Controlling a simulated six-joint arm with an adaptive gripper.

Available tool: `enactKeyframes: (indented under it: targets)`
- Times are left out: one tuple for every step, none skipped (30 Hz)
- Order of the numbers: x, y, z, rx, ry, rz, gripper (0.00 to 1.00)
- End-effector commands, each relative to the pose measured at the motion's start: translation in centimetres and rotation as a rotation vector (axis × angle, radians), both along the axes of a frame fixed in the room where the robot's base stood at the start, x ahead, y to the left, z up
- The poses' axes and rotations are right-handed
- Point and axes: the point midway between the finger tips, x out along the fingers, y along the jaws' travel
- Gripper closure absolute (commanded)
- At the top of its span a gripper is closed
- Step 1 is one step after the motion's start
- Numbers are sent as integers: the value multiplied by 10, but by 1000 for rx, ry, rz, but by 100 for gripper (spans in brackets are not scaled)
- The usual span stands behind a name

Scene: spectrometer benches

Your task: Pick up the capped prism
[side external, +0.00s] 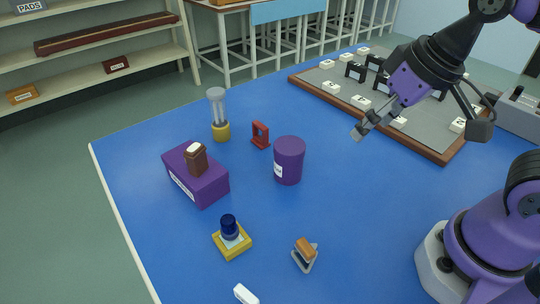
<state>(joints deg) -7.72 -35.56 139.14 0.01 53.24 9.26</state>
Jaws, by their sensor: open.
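A brown block with a wider top and a white patch (196,161) stands on a purple box (204,186) at the left.
A purple canister (289,162) stands mid-table, near a red stand (260,135) and a yellow-based glass tube (219,115). A dark blue cylinder (229,226) sits on a yellow base. A white piece (245,294) is at the bottom. The wood-edged board (434,141) holds several small blocks.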

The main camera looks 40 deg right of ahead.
Motion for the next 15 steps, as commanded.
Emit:
enactKeyframes:
  targets:
    - [2,20,-6,21,61,11,28]
    - [3,32,-9,31,101,6,28]
    - [2,49,-14,41,153,-4,28]
    - [1,62,-18,43,192,-13,28]
    - [-1,74,-22,42,227,-23,28]
    - [-4,89,-28,36,270,-39,28]
    - [-7,100,-32,28,298,-50,28]
    - [-11,109,-36,19,322,-60,28]
    - [-15,120,-41,7,349,-75,28]
    - [-18,127,-44,-3,366,-86,28]
    - [-21,133,-46,-12,379,-95,28]
    - [-24,138,-50,-21,392,-106,28]
    - [-26,141,-52,-26,398,-111,28]
    - [-27,143,-56,-30,403,-116,28]
    - [-28,144,-61,-33,407,-120,28]
